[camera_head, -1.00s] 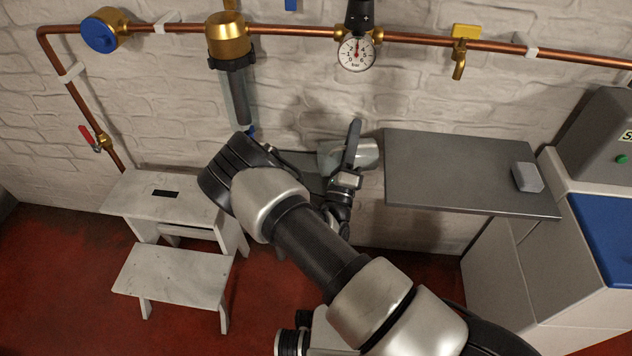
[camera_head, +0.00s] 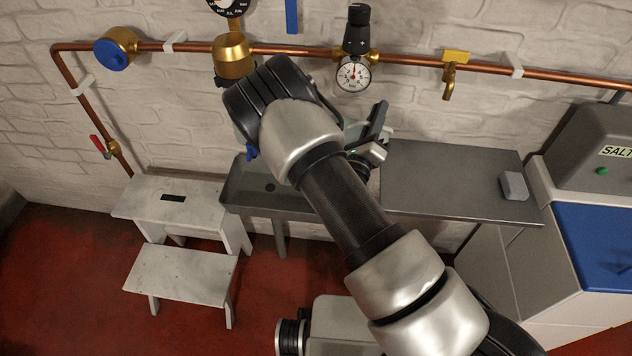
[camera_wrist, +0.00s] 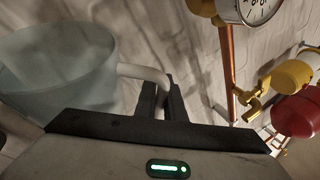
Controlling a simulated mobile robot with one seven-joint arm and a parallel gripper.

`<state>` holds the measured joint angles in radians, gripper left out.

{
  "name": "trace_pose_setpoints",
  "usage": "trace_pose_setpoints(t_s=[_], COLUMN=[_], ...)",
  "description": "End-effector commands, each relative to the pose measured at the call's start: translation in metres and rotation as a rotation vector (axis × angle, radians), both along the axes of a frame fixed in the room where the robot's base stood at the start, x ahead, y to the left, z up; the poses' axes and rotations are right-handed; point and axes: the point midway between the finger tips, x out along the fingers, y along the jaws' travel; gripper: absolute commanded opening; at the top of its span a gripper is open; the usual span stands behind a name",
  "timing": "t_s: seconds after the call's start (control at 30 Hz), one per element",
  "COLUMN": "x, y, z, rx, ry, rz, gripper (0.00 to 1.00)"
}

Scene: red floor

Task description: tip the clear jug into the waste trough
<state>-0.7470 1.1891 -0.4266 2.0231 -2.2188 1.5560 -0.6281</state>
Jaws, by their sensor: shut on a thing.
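The clear jug (camera_wrist: 62,68) fills the left of the wrist view, its pale handle running to my gripper (camera_wrist: 163,100). The dark fingers are shut on the handle. In the head view, my gripper (camera_head: 376,128) is raised near the wall, and only a small pale part of the jug (camera_head: 353,131) shows beside it; my arm hides the rest. The waste trough (camera_head: 240,188) is a grey basin with a dark drain hole, below and left of the gripper. My arm covers its right part. I cannot tell the jug's exact tilt or its contents.
A grey worktop (camera_head: 440,180) adjoins the trough on the right, with a small grey block (camera_head: 513,186). A copper pipe (camera_head: 410,59) with a gauge (camera_head: 353,76) and a yellow tap (camera_head: 451,78) crosses the wall above. A white step stool (camera_head: 180,272) stands left of the trough.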

Motion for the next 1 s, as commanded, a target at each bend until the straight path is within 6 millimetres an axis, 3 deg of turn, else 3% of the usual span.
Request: trace_pose_setpoints(t_s=[0.03,0.13,0.3,0.63,0.8,1.0], x=[0.002,0.004,0.007,0.016,0.02,0.022], y=[-0.005,-0.014,-0.023,-0.053,-0.071,-0.077], z=[0.007,0.003,-0.026,-0.023,-0.042,-0.058], rx=[0.048,0.15,0.292,0.602,0.814,0.984], ry=[0.015,0.048,0.092,0.192,0.264,0.323], rz=[0.0,0.003,0.007,0.015,0.018,0.024], gripper=[0.0,0.0,0.0,0.0,0.0,0.0])
